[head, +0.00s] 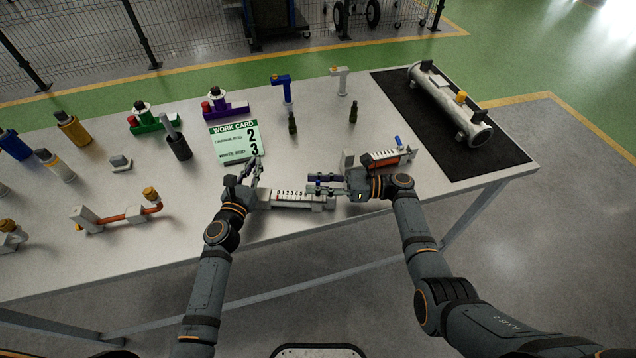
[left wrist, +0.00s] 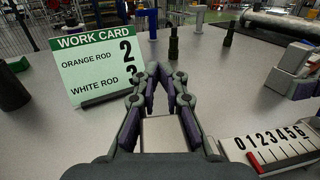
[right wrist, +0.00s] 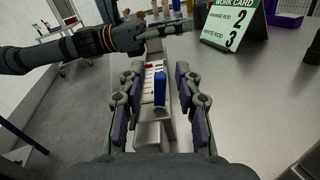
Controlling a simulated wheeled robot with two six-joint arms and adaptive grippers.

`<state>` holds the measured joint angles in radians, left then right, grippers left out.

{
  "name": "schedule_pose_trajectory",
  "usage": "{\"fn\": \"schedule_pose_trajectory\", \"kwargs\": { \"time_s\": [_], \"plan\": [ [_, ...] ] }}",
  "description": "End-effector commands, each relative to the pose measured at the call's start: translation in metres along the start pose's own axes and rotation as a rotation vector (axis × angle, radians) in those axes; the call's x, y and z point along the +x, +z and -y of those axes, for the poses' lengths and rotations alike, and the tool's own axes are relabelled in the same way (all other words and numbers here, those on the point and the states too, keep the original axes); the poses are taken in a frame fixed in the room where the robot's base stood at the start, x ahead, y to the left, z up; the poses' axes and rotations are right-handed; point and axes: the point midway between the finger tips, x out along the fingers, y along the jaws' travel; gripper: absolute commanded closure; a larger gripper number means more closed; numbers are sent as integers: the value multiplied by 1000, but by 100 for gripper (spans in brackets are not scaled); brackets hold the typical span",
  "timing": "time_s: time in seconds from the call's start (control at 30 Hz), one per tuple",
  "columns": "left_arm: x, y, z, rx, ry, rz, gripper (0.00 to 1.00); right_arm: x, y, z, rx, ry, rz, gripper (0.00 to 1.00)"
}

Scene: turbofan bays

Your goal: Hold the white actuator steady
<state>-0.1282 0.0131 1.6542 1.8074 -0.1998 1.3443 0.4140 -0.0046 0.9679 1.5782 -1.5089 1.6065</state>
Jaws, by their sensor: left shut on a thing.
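The white actuator (head: 285,199) lies on the table near its front edge, with a scale of black numerals and a red mark; the scale also shows in the left wrist view (left wrist: 272,150). My left gripper (head: 254,170) is shut on the actuator's pale left end block (left wrist: 165,134), which sits between its fingers. My right gripper (right wrist: 158,90) is open, its fingers on either side of the actuator's blue knob (right wrist: 160,88), with visible gaps. The orange actuator (head: 380,158) with a blue knob stands behind and to the right.
The work card (head: 235,141) stands behind, reading orange rod 2, white rod 3. Dark green bottle-like pieces (head: 292,124) stand behind. A black mat (head: 500,153) carries a pale cylinder (head: 445,103) at the right. Coloured parts and an orange pipe piece (head: 120,217) occupy the left.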

Motion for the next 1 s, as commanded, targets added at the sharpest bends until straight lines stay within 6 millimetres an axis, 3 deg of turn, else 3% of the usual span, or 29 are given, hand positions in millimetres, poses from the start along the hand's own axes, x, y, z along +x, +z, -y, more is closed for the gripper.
{"fn": "schedule_pose_trajectory", "kwargs": {
  "time_s": [0.03,0.27,0.5,0.77,1.0],
  "plan": [
    [0,-1,0,-1,0,-1,100,0,0,0,0,0,0,69],
    [0,-1,0,-1,0,-1,100,0,0,0,0,0,0,100],
    [0,-1,0,-1,1,-1,100,0,0,-1,-17,0,0,100],
    [0,-1,0,-1,1,-1,100,0,-1,-7,-231,0,0,100],
    [0,-1,0,-1,1,-1,100,0,-1,-8,-243,1,-1,100]
  ]
}}
